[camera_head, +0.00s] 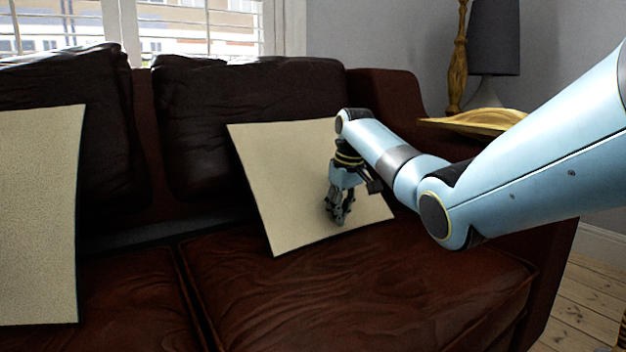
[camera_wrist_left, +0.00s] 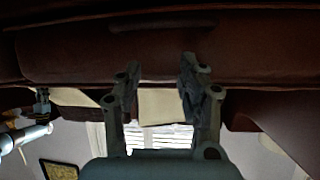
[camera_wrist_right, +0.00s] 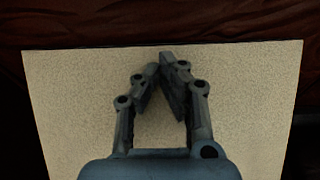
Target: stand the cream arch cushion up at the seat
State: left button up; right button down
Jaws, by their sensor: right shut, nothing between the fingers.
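A cream cushion (camera_head: 285,190), a flat squarish panel, leans tilted against the dark back cushion on the right seat. Another cream cushion (camera_head: 38,215) stands more upright at the left edge, partly cut off. I cannot tell from shape which is the arch one. My right gripper (camera_head: 337,220) points down in front of the right cushion's face, shut and empty. The right wrist view shows its closed fingers (camera_wrist_right: 167,62) over the cream surface (camera_wrist_right: 75,110); contact is unclear. My left gripper (camera_wrist_left: 157,80) is open and empty in its wrist view, outside the head view.
The dark red leather sofa seat (camera_head: 360,290) is clear in front of the right cushion. Dark back cushions (camera_head: 255,100) stand behind. A sofa arm (camera_head: 390,95), a yellow side table (camera_head: 475,123) and a lamp (camera_head: 495,40) are at the right.

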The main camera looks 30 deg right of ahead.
jog(key=shift+w, duration=0.45)
jog(key=shift+w+a+b, duration=0.1)
jog(key=shift+w+b, duration=0.2)
jog(key=shift+b, duration=0.15)
pick_arm(q)
jog(key=w+r+t, duration=0.3)
jog(key=w+r, duration=0.2)
jog(key=shift+d+r+m+h, duration=0.3)
jog(key=shift+r, duration=0.1)
pick_arm(e)
jog(key=shift+w, duration=0.2)
jog(key=shift+w+a, duration=0.1)
pick_arm(q)
jog(key=shift+r+t, duration=0.1)
jog(key=shift+t, duration=0.2)
